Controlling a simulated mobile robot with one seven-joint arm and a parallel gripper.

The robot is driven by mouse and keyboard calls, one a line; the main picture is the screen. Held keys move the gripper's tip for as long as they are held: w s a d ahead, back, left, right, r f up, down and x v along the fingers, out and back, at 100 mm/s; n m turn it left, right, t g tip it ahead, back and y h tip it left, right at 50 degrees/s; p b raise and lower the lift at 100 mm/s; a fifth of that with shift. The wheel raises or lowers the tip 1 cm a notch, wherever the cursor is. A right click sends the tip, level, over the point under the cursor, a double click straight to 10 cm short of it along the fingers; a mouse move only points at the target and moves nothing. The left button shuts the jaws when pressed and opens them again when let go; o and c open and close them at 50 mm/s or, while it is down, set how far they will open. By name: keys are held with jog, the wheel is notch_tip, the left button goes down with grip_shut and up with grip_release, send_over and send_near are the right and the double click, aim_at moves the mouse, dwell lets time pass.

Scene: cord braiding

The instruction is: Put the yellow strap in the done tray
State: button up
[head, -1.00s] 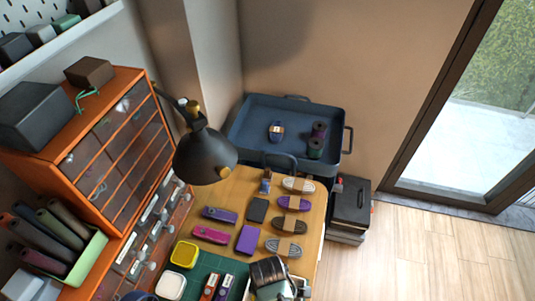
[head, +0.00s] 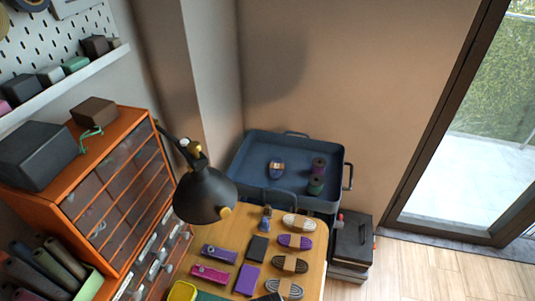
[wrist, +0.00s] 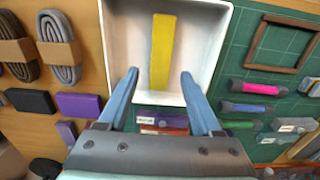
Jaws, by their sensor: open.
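The yellow strap (wrist: 161,52) lies flat and lengthwise in a white square tray (wrist: 224,28) in the wrist view. My gripper (wrist: 160,88) is open, with its two blue fingers apart at the near edge of that tray, one on each side of the strap's line. Nothing is between the fingers. The strap and my gripper do not show in the head view. I see no label that tells which tray is the done tray.
In the head view, a lamp (head: 205,197) overhangs the table and a blue tub (head: 240,172) stands behind.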

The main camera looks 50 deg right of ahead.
notch_tip(320, 180, up, 9)
jog(key=shift+f, duration=0.1)
dwell(0.7)
